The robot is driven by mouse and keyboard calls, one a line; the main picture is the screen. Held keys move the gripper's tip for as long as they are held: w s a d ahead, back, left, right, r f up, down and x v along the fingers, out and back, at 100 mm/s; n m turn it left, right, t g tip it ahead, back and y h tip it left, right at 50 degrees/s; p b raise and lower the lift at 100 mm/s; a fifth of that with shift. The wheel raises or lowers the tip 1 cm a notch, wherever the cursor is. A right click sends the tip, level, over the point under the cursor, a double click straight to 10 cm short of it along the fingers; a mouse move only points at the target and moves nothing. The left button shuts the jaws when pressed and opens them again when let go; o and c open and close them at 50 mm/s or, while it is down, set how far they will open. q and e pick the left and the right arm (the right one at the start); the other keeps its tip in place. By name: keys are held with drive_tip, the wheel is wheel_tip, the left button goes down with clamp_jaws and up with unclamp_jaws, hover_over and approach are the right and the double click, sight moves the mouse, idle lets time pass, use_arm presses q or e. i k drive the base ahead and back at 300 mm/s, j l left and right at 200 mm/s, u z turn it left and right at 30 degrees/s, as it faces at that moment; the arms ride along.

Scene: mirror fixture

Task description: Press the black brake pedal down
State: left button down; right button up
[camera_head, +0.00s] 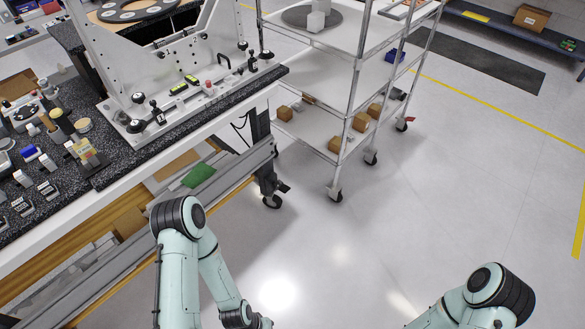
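A black caster (272,201) stands on the floor under the near corner of the workbench. A small black tab, which looks like its brake pedal (283,187), sticks out to the right of the wheel. It is too small to tell whether it is up or down. My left arm comes up from the bottom left of the picture and bends back down, its wrist part at the bottom edge, well short of the caster. My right arm shows only at the bottom right corner. Neither gripper's fingers show.
The workbench (236,92) carries a grey fixture (155,55) and several small parts. A grey rail (215,185) runs low along its side. A wheeled wire cart (318,133) with small boxes stands right of the caster. The floor in front is clear.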

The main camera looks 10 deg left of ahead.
sight(284, 188)
drive_tip(key=i, duration=1.6)
drive_tip(key=i+u, duration=0.4)
drive_tip(key=i, duration=0.3)
